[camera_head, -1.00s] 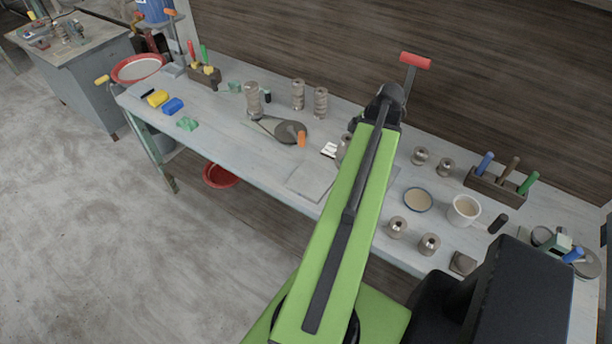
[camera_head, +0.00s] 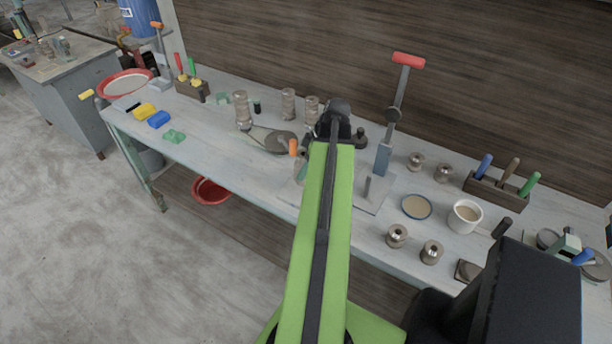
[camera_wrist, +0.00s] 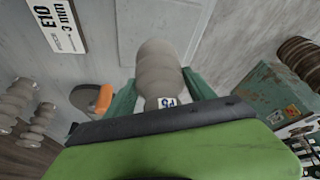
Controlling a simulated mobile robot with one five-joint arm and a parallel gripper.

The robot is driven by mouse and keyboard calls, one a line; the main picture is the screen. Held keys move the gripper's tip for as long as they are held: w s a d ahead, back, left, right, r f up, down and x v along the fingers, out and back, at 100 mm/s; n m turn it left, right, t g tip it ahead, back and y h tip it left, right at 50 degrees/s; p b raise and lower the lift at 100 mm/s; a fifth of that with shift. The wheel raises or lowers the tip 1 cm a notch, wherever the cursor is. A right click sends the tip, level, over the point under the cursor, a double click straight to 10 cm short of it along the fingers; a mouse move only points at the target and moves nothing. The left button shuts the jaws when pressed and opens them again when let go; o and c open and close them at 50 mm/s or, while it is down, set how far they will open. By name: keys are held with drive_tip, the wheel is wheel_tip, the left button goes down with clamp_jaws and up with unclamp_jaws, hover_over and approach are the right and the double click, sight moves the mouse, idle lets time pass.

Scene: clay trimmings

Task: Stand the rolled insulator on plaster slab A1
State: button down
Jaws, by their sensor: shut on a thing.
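My gripper (camera_wrist: 160,92) has green fingers shut on a grey ribbed clay insulator (camera_wrist: 158,62), seen in the wrist view. A small white tag on the insulator's near end seems to read P5. The bench lies behind it; I cannot tell whether the insulator touches anything. In the head view my arm hides most of the gripper and the insulator. A pale flat slab (camera_head: 286,192) shows partly left of my arm. Another pale flat piece (camera_head: 378,203) lies right of it with a small upright post on it. No A1 label is legible.
Several ribbed clay pieces (camera_head: 288,104) stand at the back, near a dark round plate (camera_head: 279,141). A red-handled lever (camera_head: 408,60) rises right of my arm. Small spools (camera_head: 397,235), a cup (camera_head: 465,216) and a tool block (camera_head: 497,190) stand at right. A card reads E10 3 mm (camera_wrist: 58,24).

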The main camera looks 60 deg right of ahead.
wheel_tip(320, 180, down, 4)
drive_tip(key=b, duration=0.4)
drive_tip(key=shift+f, duration=0.15)
drive_tip(key=shift+r, duration=0.2)
drive_tip(key=shift+f, duration=0.1)
drive_tip(key=shift+c, duration=1.6)
unclamp_jaws()
drive_tip(key=shift+s+r+p, duration=0.1)
drive_tip(key=shift+r+p, duration=0.2)
drive_tip(key=shift+r, duration=0.1)
drive_tip(key=p+v, duration=1)
drive_tip(key=v, duration=0.1)
drive_tip(key=shift+r, duration=0.2)
